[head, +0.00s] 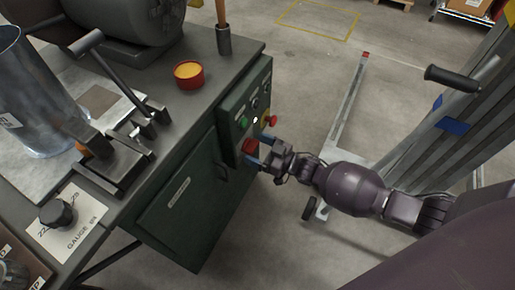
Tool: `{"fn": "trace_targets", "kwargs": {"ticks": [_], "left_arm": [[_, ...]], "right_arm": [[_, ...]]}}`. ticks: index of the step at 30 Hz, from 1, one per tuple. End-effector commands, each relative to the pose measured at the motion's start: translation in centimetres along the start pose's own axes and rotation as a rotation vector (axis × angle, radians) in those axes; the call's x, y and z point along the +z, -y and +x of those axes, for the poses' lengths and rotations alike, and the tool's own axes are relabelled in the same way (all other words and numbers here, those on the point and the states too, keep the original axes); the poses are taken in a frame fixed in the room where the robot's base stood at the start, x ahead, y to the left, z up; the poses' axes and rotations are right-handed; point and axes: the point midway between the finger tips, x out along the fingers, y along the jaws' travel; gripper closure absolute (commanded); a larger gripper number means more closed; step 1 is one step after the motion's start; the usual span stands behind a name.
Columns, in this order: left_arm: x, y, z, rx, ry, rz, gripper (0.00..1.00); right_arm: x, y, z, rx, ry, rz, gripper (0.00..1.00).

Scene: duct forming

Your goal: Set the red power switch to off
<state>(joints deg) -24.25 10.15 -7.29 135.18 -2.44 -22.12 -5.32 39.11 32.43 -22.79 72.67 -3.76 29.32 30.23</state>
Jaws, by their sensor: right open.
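A dark green control panel (249,103) is on the end of the workbench cabinet. A red switch (249,146) sits low on it; its setting is too small to tell. A red mushroom knob with a yellow collar (271,121) is above and to the right of it. My right gripper (258,151) is open at the panel, with blue-marked fingertips close by the red switch. I cannot tell whether they touch it. My left gripper is not in view.
A green button (243,122) and a black knob (255,104) are also on the panel. The bench (190,111) carries a red cup (188,75), a metal cylinder (35,110) and a lever clamp (122,150). A lift with a floor leg (343,125) stands to the right. Open floor lies behind.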

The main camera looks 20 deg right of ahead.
Motion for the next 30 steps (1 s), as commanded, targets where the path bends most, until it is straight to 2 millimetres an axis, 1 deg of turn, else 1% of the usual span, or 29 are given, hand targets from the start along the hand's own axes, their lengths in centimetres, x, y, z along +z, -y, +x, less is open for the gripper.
{"fn": "trace_targets", "kwargs": {"ticks": [6,7,15,16,17,24,30], "left_arm": [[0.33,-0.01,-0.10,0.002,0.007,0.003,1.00],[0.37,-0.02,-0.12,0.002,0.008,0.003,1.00],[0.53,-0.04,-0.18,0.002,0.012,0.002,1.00],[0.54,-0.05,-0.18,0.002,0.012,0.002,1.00],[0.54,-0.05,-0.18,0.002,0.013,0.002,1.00],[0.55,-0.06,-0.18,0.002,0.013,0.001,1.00],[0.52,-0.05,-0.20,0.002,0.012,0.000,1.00]], "right_arm": [[-0.04,0.00,0.06,0.000,0.000,0.000,0.15],[-0.05,0.00,0.06,0.000,-0.001,0.000,0.16],[-0.04,0.00,0.04,0.000,-0.001,0.000,0.58],[-0.04,0.00,0.04,0.000,-0.001,0.000,0.62],[-0.04,0.00,0.04,0.000,-0.001,0.000,0.64],[-0.05,0.00,0.03,0.001,-0.001,-0.022,0.64],[-0.08,-0.01,0.04,0.001,-0.001,-0.111,0.64]]}}
